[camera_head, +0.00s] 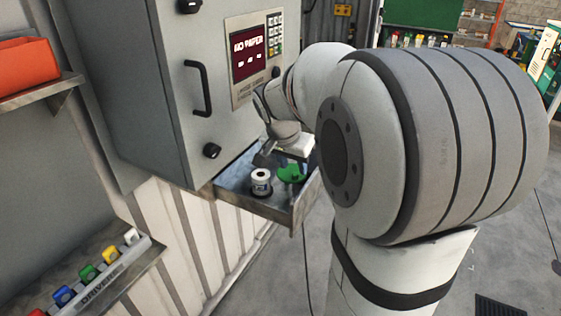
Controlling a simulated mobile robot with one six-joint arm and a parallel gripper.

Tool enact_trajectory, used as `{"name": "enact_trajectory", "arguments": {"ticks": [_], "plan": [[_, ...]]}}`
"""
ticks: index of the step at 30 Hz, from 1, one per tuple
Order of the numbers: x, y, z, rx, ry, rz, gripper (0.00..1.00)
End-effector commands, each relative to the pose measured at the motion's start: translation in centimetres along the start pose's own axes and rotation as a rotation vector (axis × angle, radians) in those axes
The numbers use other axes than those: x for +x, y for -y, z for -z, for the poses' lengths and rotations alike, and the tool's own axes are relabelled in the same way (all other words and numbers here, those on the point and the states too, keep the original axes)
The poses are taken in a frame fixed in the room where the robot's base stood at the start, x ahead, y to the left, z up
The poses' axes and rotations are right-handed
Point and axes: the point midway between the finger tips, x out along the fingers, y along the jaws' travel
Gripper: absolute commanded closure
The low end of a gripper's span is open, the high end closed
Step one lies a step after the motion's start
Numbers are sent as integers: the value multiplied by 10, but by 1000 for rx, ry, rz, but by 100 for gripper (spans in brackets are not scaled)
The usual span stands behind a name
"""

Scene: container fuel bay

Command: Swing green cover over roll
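The white roll (261,177) sits upright on a dark base in an open metal drawer (297,217) under the grey cabinet. The green cover (291,174) is just to the right of the roll, apart from it, and does not lie over it. My gripper (268,158) is above the drawer, close to the roll and the cover. Its fingers are small and partly hidden by my arm, so I cannot tell whether they are open or touch the cover.
The grey cabinet (181,126) has a black handle (199,88) and a keypad panel with a red display (248,52) reading "NO PAPER". A shelf with an orange bin (25,63) is at the upper left.

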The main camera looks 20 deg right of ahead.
Motion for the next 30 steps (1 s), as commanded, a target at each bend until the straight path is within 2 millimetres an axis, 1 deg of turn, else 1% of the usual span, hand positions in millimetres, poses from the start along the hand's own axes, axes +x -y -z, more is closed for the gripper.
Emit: {"name": "enact_trajectory", "arguments": {"ticks": [1, 3, 6, 9, 16, 17, 30], "plan": [[8, -1, 0, 0, 3, -3, 63], [16, 0, 0, -1, 3, -2, 63], [25, 0, 0, -1, 3, -1, 63], [30, 0, -1, -2, 2, 0, 63], [30, 0, -1, -2, 1, 1, 63], [30, 0, -1, -2, 1, 1, 64], [30, 1, -1, -3, 1, 2, 100]]}}
